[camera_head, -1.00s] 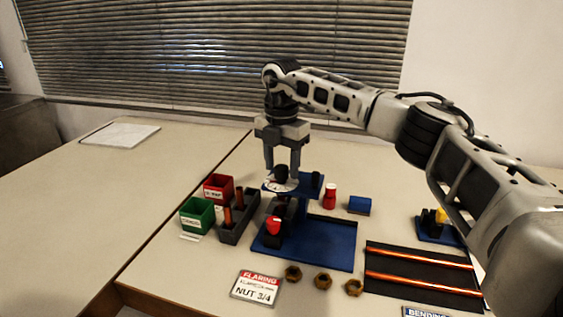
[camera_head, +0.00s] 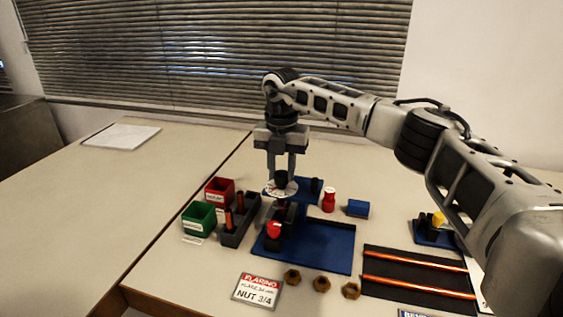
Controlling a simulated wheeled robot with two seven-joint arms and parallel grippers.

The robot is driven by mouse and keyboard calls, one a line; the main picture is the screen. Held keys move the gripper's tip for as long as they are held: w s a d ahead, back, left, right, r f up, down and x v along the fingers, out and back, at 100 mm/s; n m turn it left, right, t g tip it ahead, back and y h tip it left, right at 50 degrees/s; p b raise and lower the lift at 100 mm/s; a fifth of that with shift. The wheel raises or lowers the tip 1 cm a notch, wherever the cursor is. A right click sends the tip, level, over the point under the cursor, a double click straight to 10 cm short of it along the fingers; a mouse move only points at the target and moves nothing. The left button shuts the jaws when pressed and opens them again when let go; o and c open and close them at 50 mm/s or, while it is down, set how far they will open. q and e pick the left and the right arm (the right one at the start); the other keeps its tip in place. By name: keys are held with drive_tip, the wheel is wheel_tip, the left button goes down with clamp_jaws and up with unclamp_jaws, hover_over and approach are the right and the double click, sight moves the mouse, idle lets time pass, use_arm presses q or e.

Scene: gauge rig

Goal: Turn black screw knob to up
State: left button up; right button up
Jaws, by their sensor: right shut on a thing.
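The black screw knob (camera_head: 281,178) stands on top of the blue gauge rig, over a white dial (camera_head: 283,190). My right gripper (camera_head: 282,176) reaches down from above with its fingers on either side of the knob, shut on it. The knob's pointing direction is too small to tell. The blue rig (camera_head: 325,245) has a flat base plate and a raised blue shelf, with a red part (camera_head: 274,229) at its front left. My left gripper is out of view.
Red (camera_head: 219,190) and green (camera_head: 198,218) bins and a grey holder (camera_head: 236,232) stand left of the rig. A red bottle (camera_head: 328,201) and blue block (camera_head: 358,208) stand right. Several brass nuts, a sign (camera_head: 258,290) and a black tray (camera_head: 415,278) lie in front.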

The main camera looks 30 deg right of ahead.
drive_tip(key=n+p, duration=0.2)
drive_tip(key=n, duration=0.3)
drive_tip(key=shift+r+n, duration=0.15)
drive_tip(key=shift+n, duration=0.15)
drive_tip(key=n+p, duration=0.1)
drive_tip(key=n, duration=0.1)
drive_tip(key=shift+n, duration=0.4)
drive_tip(key=n, duration=0.3)
drive_tip(key=shift+n+p, duration=0.3)
drive_tip(key=n, duration=0.2)
drive_tip(key=shift+n, duration=0.3)
drive_tip(key=n, duration=0.5)
drive_tip(key=shift+n, duration=0.3)
drive_tip(key=n, duration=0.4)
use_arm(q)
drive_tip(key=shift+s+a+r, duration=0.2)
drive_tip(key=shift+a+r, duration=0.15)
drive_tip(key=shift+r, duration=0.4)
use_arm(e)
drive_tip(key=shift+n, duration=1.2)
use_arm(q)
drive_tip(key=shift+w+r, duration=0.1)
